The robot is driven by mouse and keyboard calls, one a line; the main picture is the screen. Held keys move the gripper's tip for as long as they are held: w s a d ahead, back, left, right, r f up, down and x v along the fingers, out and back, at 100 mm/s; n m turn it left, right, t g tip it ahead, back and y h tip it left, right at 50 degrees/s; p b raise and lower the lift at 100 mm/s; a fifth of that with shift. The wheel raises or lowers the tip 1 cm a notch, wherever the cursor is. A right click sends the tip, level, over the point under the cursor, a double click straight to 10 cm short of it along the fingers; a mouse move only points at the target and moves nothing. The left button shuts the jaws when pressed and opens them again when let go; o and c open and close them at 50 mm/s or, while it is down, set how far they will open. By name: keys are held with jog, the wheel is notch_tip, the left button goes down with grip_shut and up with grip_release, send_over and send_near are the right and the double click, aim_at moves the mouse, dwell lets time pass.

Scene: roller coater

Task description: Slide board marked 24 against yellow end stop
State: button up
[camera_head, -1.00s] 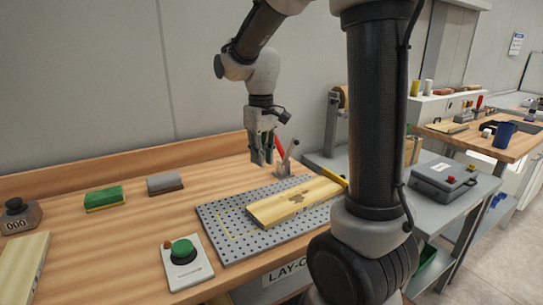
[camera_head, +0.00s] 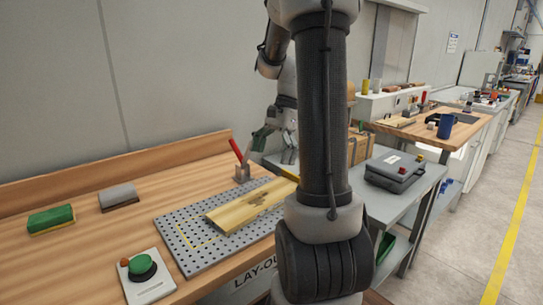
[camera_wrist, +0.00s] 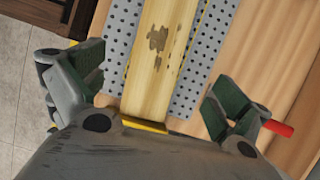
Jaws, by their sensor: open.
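A pale wooden board (camera_head: 240,208) with a dark stain lies flat on a grey perforated plate (camera_head: 190,255); no number is readable on it. A yellow strip, seemingly the end stop (camera_head: 286,173), shows at the plate's far right, partly behind my arm. In the wrist view the board (camera_wrist: 158,65) runs between my open fingers, and yellow (camera_wrist: 143,125) shows at its near end. I cannot tell whether board and yellow touch. My gripper (camera_wrist: 155,88) is open and empty, its fingers on either side of the board; in the head view it (camera_head: 277,140) is partly hidden by my arm.
A clamp with a red handle (camera_head: 237,150) stands behind the plate, close to my gripper. A green button box (camera_head: 142,270) sits at the front left. A green block (camera_head: 50,218) and a grey-topped block (camera_head: 118,196) lie behind. A grey case (camera_head: 394,170) stands on the right.

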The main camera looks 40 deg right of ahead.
aim_at(259, 199)
jog(key=shift+f, duration=0.15)
jog(key=x, duration=1.1)
jog(key=shift+a+f, duration=0.15)
jog(key=shift+f, duration=0.25)
jog(key=c, duration=1)
jog(key=o, duration=1)
jog(key=v, duration=1.2)
